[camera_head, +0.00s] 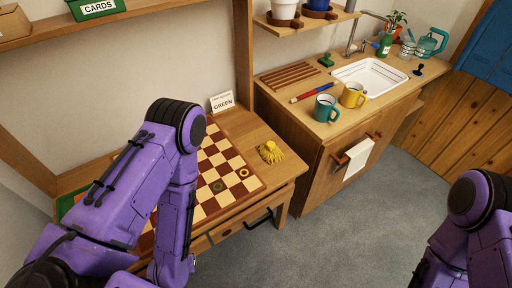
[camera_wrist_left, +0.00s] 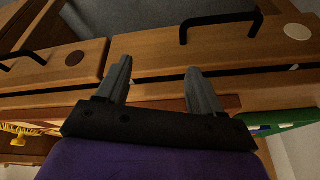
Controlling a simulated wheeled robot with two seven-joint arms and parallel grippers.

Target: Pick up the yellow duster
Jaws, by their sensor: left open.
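The yellow duster (camera_head: 270,152) lies on the right part of the wooden table, between the checkered board and the table's right edge. Its fringe spreads toward the front. In the left wrist view a yellow fringed thing at the left edge (camera_wrist_left: 20,128) looks like the same duster, partly cut off. My left gripper (camera_wrist_left: 158,72) is open and empty, with its two grey fingers apart in front of the drawer fronts. It is clear of the duster. In the head view my left arm hides this gripper. Only part of my right arm shows at the right edge; its gripper is out of view.
The checkered board (camera_head: 222,180) with a few pieces lies left of the duster. A black drawer handle (camera_head: 259,219) juts from the table front. The counter (camera_head: 300,108) holds a teal mug (camera_head: 325,108) and yellow mug (camera_head: 352,95). Grey floor is open.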

